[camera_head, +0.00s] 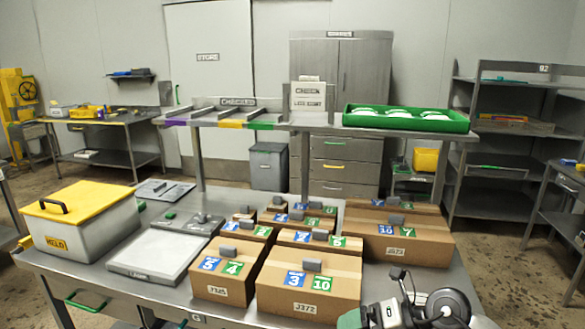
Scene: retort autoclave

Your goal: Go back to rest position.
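The task names no object. A white, grey and black mechanical part with a green patch (395,312) shows at the bottom edge, right of centre, in front of the cardboard boxes. It looks like part of my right arm or gripper, but it is cut off by the frame. Its fingers cannot be made out, and I cannot tell whether it holds anything. My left gripper is not in view.
A steel table (150,290) holds a grey bin with yellow lid (75,215), a flat scale (158,257) and several cardboard boxes (310,283). A raised shelf behind carries a green tray (405,126). Shelving (480,200) stands right; floor shows at far right.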

